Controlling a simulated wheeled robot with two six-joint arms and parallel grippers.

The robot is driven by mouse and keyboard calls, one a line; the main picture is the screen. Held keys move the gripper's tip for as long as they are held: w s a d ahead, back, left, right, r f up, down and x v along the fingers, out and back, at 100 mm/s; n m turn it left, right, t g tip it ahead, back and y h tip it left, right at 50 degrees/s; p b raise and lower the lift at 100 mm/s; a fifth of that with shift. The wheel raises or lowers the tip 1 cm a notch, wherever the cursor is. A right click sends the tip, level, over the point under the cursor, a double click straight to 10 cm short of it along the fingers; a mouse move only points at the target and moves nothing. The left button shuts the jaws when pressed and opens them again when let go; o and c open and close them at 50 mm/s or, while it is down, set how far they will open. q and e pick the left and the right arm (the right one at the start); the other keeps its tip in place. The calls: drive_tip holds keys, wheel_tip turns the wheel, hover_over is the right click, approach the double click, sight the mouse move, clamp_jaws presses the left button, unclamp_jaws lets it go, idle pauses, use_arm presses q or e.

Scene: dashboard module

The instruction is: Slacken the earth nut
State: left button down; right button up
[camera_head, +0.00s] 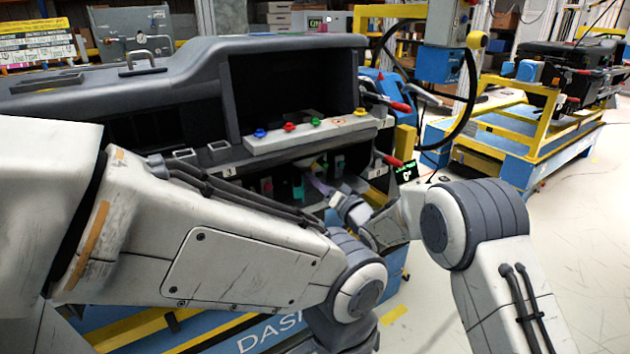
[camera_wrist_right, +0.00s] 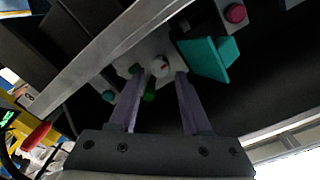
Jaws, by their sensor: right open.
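My right gripper (camera_head: 320,184) reaches into the dark opening under the dashboard module (camera_head: 180,70). In the right wrist view its two purple-grey fingers (camera_wrist_right: 157,75) are open and nothing is held between them. Beyond the fingertips is a light plate (camera_wrist_right: 128,64) with a small round pale knob (camera_wrist_right: 160,67) marked red. A small green part (camera_wrist_right: 148,97) shows between the fingers. I cannot tell for certain which of these is the earth nut, nor whether a finger touches the plate. My left arm crosses the front of the head view; its gripper does not show.
A grey bar (camera_wrist_right: 105,52) runs diagonally close to the left finger. A teal block (camera_wrist_right: 208,58) sits right of the right finger. A red-handled tool (camera_head: 388,159) is at the module's right end. Coloured knobs (camera_head: 289,127) line the ledge above.

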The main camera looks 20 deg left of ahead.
drive_tip(key=shift+x, duration=1.5)
clamp_jaws()
